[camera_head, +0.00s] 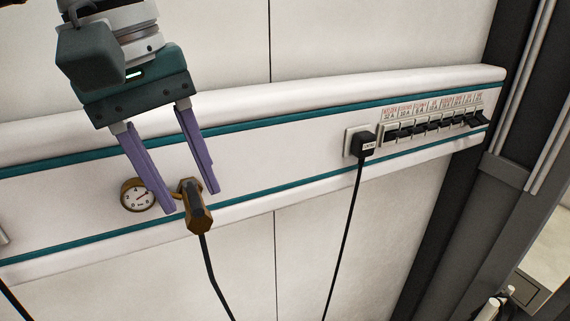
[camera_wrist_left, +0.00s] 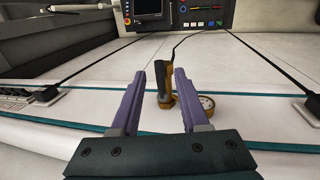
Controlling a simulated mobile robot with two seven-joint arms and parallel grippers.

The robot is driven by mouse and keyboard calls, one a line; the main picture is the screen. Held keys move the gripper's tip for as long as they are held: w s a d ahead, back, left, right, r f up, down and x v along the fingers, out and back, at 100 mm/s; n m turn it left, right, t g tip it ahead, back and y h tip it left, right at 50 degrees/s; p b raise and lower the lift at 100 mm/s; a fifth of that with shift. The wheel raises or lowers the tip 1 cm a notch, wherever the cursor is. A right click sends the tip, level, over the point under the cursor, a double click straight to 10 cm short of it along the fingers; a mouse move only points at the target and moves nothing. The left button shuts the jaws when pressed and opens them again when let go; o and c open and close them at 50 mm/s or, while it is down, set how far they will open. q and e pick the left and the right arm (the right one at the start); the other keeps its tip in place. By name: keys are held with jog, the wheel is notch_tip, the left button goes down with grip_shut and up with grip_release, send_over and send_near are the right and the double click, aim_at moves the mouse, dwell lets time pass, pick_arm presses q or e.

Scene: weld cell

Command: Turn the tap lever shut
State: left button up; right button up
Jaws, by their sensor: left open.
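The tap lever (camera_head: 197,209) is a brown-orange fitting with a dark grip on the white wall rail, with a dark hose hanging below it. A round gauge (camera_head: 137,195) sits just left of it. My left gripper (camera_head: 192,202) reaches down from above with its two purple fingers apart, one on each side of the tap in the picture. In the left wrist view the tap lever (camera_wrist_left: 165,86) stands beyond and between the open fingers (camera_wrist_left: 159,92), with the gauge (camera_wrist_left: 206,104) to its right. I cannot tell whether a finger touches the tap. My right gripper is not in view.
A black plug (camera_head: 363,145) with a hanging cable sits in a wall socket right of the tap. A row of black switches (camera_head: 432,126) lies farther right on the rail (camera_head: 280,153). A control panel with a screen and buttons (camera_wrist_left: 202,14) shows in the left wrist view.

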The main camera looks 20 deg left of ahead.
pick_arm(q)
jog(key=shift+w+f, duration=0.1)
jog(key=shift+f, duration=0.35)
jog(key=shift+c, duration=0.3)
grip_shut()
